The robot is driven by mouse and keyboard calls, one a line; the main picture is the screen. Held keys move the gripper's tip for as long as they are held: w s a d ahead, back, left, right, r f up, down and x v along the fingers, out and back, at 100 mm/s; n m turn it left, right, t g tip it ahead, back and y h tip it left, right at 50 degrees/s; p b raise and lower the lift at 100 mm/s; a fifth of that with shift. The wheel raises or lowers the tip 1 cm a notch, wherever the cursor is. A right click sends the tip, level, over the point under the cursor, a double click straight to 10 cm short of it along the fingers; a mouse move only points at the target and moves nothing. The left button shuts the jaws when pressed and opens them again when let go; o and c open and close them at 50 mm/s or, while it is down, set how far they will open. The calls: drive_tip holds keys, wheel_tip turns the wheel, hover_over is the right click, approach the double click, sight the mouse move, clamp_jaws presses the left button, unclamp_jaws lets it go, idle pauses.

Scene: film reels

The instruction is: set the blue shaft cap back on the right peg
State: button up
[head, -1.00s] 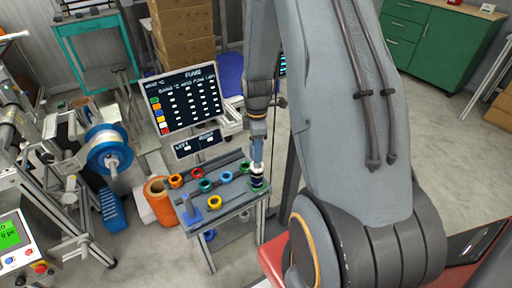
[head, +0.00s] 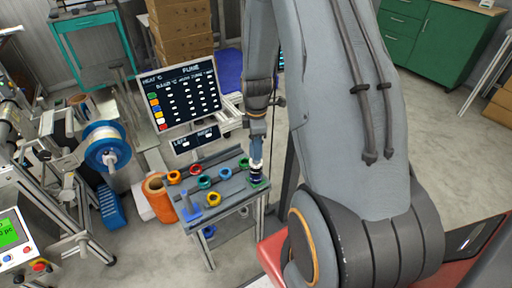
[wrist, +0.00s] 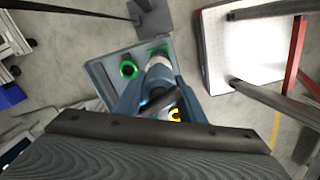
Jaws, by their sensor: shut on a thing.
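My gripper (head: 256,164) is at the right end of the small grey stand, right over the right peg's green base (head: 259,184). In the wrist view its two blue-grey fingers (wrist: 160,82) close on a small pale and blue thing (wrist: 159,66), which I take for the blue shaft cap. Its lower part and the right peg are mostly hidden, so I cannot tell whether the cap touches the peg.
Several coloured rings lie on the stand, among them a yellow one (head: 214,199), a blue one (head: 226,173) and a green one (head: 244,163). A FUME screen (head: 180,95) stands behind. A blue-rimmed spool (head: 106,147) and an orange roll (head: 158,194) are at left.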

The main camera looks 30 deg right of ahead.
drive_tip(key=shift+f, duration=0.25)
drive_tip(key=shift+f, duration=0.35)
drive_tip(key=shift+f+b, duration=0.3)
drive_tip(key=shift+f, duration=0.1)
idle(0.4)
drive_tip(key=shift+f, duration=0.3)
drive_tip(key=shift+f, duration=0.35)
idle(0.4)
drive_tip(key=o, duration=1.3)
drive_tip(key=shift+r, duration=0.1)
